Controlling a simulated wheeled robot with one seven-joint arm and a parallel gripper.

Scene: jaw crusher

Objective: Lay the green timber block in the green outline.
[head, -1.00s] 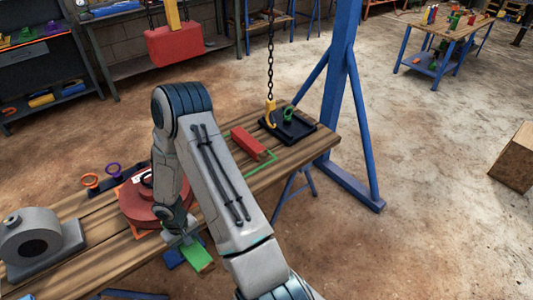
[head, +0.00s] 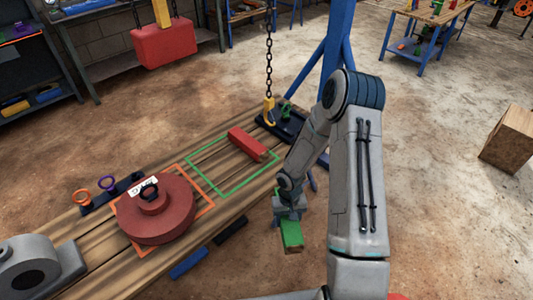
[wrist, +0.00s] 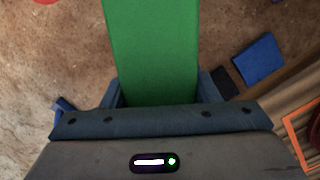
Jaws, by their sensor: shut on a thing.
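My gripper (head: 288,209) is shut on the green timber block (head: 291,236) and holds it off the front edge of the workbench, to the right of the outline. The block also fills the upper middle of the wrist view (wrist: 152,50), between the jaws. The green outline (head: 222,194) is drawn on the bench top and shows almost whole in the head view. A red block (head: 247,144) lies at its far right side, partly within the outline.
A dark red round part (head: 155,211) sits on an orange outline (head: 207,214) left of the green one. A black tray (head: 285,124) stands at the bench's far end under a chain with a yellow hook (head: 268,111). Blue (head: 189,263) and black (head: 231,231) pieces lie by the front edge.

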